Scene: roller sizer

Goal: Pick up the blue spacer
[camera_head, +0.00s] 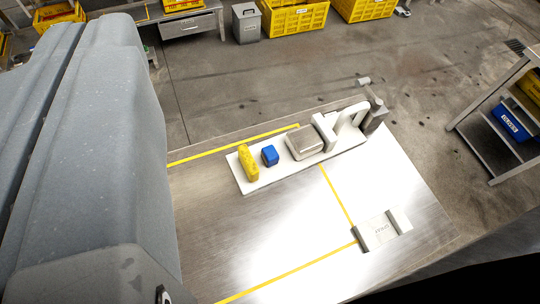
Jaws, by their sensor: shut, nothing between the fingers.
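The blue spacer (270,155) is a small blue block. It stands on a white base plate (262,182) on the metal worktable (215,235). A yellow piece (248,163) stands close to its left, with a small gap between them. A grey-beige block (304,142) sits to its right on the same plate, with a wider gap. The spacer's top and front are uncovered. My gripper's fingers do not show in this view; a large grey part of my arm fills the left side.
White upright brackets (347,119) and a grey post (376,112) stand at the plate's right end. A small white holder (383,230) lies at the front right. Yellow lines cross the mostly bare tabletop. A shelf rack (497,125) stands at right; yellow crates (293,18) stand behind.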

